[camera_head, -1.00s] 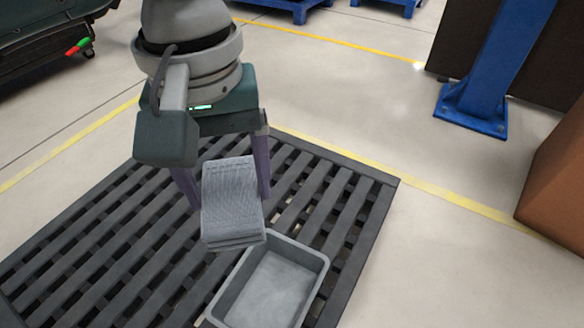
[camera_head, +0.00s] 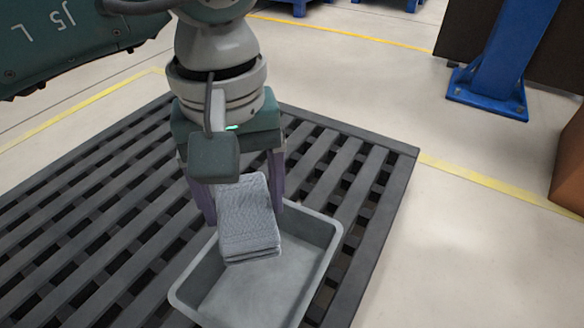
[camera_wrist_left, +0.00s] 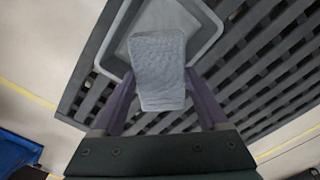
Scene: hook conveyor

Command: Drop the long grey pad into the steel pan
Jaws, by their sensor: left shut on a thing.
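The long grey pad (camera_head: 247,217) is a folded, textured cloth-like piece held between the fingers of my left gripper (camera_head: 243,195). It hangs tilted above the far part of the steel pan (camera_head: 333,236), a grey open tray with rounded corners. The pan's visible floor is bare. In the left wrist view the pad (camera_wrist_left: 158,70) sits between the two purple fingers of the gripper (camera_wrist_left: 160,88), with the pan (camera_wrist_left: 207,40) beyond it. The pad hides part of the pan. My right gripper is not in view.
The pan stands on a dark slatted platform (camera_head: 383,170). A blue post (camera_head: 500,60) on a bolted base stands at the upper right. A brown box (camera_head: 570,165) is at the right edge. The pale floor right of the platform is clear.

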